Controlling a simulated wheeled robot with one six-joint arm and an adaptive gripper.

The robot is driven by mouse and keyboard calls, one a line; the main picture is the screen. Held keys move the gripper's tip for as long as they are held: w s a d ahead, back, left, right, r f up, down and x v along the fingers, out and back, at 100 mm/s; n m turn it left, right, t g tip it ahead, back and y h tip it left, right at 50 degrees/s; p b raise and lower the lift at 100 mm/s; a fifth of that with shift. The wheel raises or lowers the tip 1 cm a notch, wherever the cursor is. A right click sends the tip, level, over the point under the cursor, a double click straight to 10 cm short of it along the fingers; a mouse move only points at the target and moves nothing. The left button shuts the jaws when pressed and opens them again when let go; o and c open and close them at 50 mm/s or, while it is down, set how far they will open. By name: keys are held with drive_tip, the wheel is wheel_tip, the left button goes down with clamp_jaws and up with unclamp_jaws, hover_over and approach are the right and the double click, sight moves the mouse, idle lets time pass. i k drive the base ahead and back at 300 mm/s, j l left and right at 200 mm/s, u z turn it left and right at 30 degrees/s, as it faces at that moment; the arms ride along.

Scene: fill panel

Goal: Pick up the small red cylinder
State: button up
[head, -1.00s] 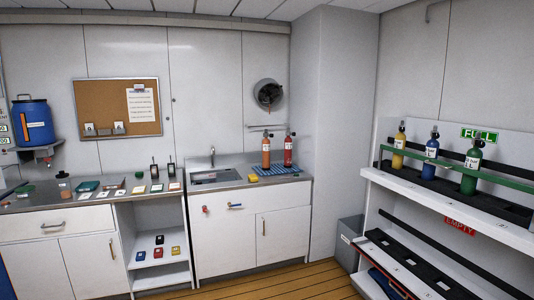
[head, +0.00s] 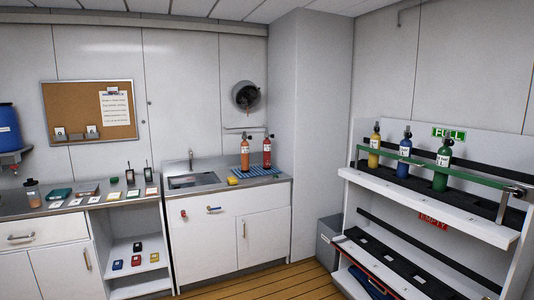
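A small red cylinder (head: 267,153) with a dark valve top stands upright on a blue mat (head: 262,171) on the counter, right of the sink. An orange cylinder (head: 244,156) stands just left of it on or by the same mat. My gripper is not in view, and neither is my arm.
A yellow object (head: 232,181) lies on the counter edge left of the mat. A rack (head: 380,180) at the right holds yellow, blue and green cylinders behind a green bar. A grey bin (head: 328,240) stands between counter and rack. Wooden floor (head: 270,280) in front is clear.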

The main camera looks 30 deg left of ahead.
sight(266, 142)
drive_tip(key=i+j+u, duration=0.4)
drive_tip(key=i+j, duration=1.65)
